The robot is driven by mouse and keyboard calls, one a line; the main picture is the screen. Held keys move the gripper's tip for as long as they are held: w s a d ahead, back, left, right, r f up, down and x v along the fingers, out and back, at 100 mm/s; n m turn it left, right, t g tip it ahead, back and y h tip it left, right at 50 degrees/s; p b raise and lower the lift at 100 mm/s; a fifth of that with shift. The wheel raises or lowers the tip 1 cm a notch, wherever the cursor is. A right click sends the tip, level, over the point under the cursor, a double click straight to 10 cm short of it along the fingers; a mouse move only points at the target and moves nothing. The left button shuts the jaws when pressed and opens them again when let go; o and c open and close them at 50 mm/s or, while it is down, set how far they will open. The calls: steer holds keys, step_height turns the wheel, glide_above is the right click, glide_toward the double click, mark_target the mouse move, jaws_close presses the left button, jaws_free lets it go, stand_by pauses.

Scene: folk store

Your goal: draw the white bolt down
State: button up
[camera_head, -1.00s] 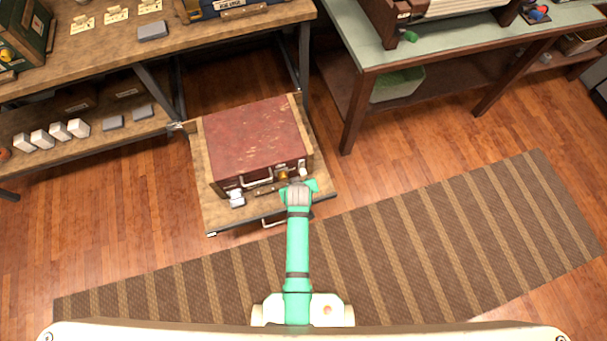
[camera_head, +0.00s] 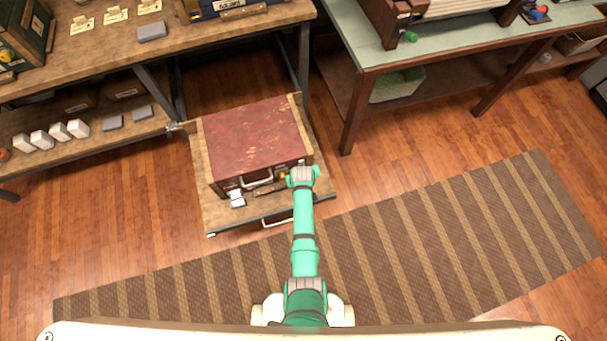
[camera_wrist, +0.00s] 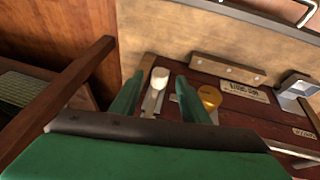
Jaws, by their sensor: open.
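The white bolt (camera_wrist: 159,78) shows in the wrist view as a white knob on a metal mount, on the front face of the red case (camera_head: 255,137). In the head view my gripper hides most of it. My gripper (camera_head: 303,175) is at the right end of the case's front. In the wrist view its two green fingers (camera_wrist: 160,97) stand apart, one on each side of the bolt. I cannot tell whether either finger touches it. A brass round knob (camera_wrist: 209,97) sits just right of the right finger.
The case rests on a wooden pull-out board (camera_head: 213,203). A green-topped table (camera_head: 440,50) stands to the right. A striped rug (camera_head: 430,235) covers the floor in front.

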steer(key=shift+x, duration=1.2)
